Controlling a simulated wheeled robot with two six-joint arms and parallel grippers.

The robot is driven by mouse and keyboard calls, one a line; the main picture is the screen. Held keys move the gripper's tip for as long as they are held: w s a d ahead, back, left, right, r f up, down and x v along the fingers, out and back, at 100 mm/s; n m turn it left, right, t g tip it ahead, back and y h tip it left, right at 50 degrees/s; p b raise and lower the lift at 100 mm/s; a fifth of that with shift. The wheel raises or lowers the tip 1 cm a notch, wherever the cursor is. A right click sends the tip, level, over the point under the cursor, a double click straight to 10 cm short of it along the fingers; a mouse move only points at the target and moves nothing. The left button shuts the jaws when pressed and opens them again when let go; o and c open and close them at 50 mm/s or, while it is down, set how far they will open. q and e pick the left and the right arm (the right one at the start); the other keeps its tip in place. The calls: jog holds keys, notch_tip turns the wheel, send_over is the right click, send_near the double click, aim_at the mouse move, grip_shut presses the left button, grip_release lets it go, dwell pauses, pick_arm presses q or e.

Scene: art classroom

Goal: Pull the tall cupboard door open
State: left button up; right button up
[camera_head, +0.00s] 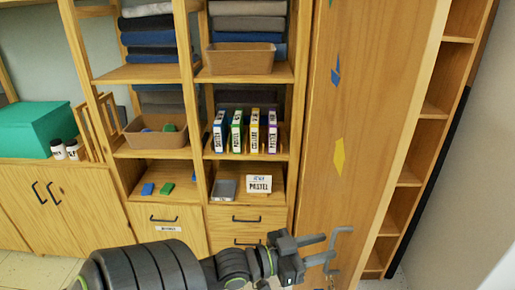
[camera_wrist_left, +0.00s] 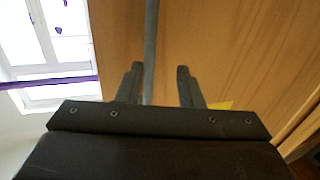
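The tall cupboard door (camera_head: 365,110) is a wooden panel with blue and yellow diamond shapes in the head view. It also fills much of the left wrist view (camera_wrist_left: 230,50). A grey bar handle (camera_head: 335,240) is low on it. My left gripper (camera_head: 322,248) reaches the handle from the left. In the left wrist view the handle bar (camera_wrist_left: 151,45) runs between the two spread fingers (camera_wrist_left: 159,85), nearer the left one. Gaps show on both sides, so the gripper is open and not clamped. Contact with the bar cannot be told. My right gripper is not in view.
Open shelves (camera_head: 425,155) show right of the door's edge, beside a pale wall (camera_head: 475,180). To the left, a shelf unit (camera_head: 200,130) holds folded cloths, tan bins and several upright boxes. A teal box (camera_head: 30,130) stands on a low cabinet (camera_head: 80,215).

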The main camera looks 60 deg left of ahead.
pick_arm(q)
jog(key=p+v, duration=0.2)
jog(key=v, duration=1.3)
jog(key=shift+r+p, duration=0.2)
jog(key=shift+p, duration=0.2)
